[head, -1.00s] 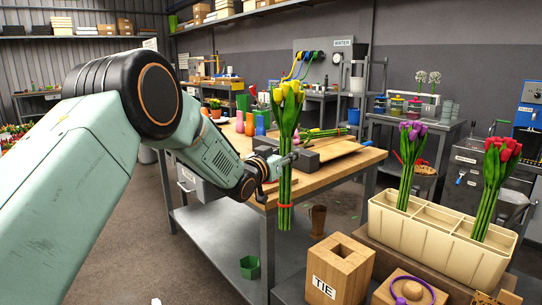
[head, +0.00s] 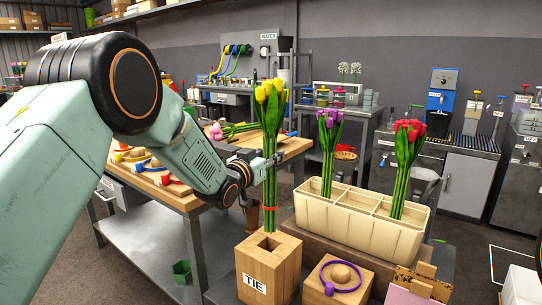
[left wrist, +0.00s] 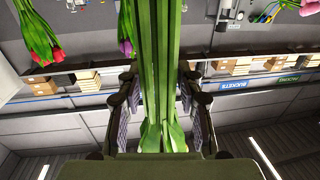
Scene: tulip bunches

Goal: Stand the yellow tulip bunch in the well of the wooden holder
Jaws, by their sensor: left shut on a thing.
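The yellow tulip bunch (head: 270,130) is upright in the head view, its green stems tied with a red band low down. My left gripper (head: 272,165) is shut on the stems; in the left wrist view the green stems (left wrist: 160,60) run between its two fingers (left wrist: 160,112). The wooden holder (head: 268,272), a block marked TIE with a square well in its top, stands below the bunch. The stem ends are at about the height of the well's far edge in the picture; I cannot tell whether they are inside it. My right gripper is not in view.
A cream compartment planter (head: 375,232) right of the holder holds a purple tulip bunch (head: 329,150) and a red tulip bunch (head: 406,165). A wooden block with a purple ring (head: 341,275) stands close to the holder's right. A workbench (head: 180,195) is behind at left.

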